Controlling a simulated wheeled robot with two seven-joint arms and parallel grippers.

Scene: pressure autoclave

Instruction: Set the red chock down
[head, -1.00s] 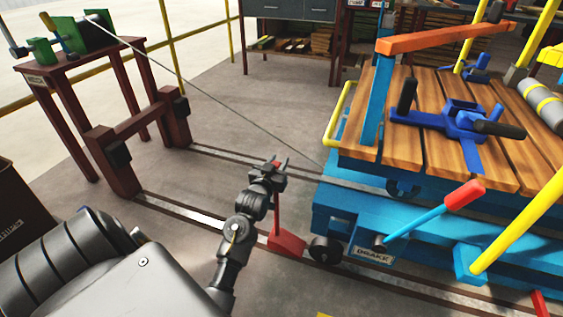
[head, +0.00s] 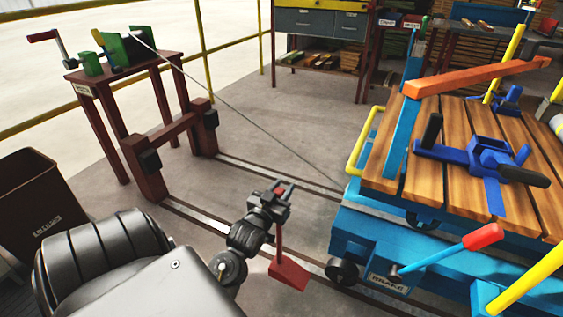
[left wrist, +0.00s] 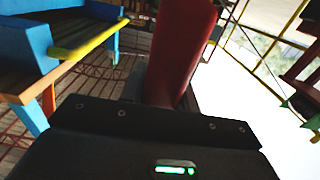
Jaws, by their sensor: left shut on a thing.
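The red chock (head: 288,274) is a wedge on an upright red handle. My left gripper (head: 283,190) is shut on the top of that handle and holds the chock upright, wedge down. The wedge overlaps the near rail in the head view, left of the cart's black wheel (head: 342,270), with a gap between them. I cannot tell whether its underside touches the floor. In the left wrist view the red handle (left wrist: 180,50) rises from the dark gripper body and the wedge is not visible. My right gripper is not in view.
The blue cart (head: 352,235) with a plank deck stands on the rails (head: 190,217) at right. A cable runs from it to the winch table (head: 125,68). A dark red end stop (head: 150,165) straddles the rails. A brown bin (head: 40,205) stands at left. Floor between rails is clear.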

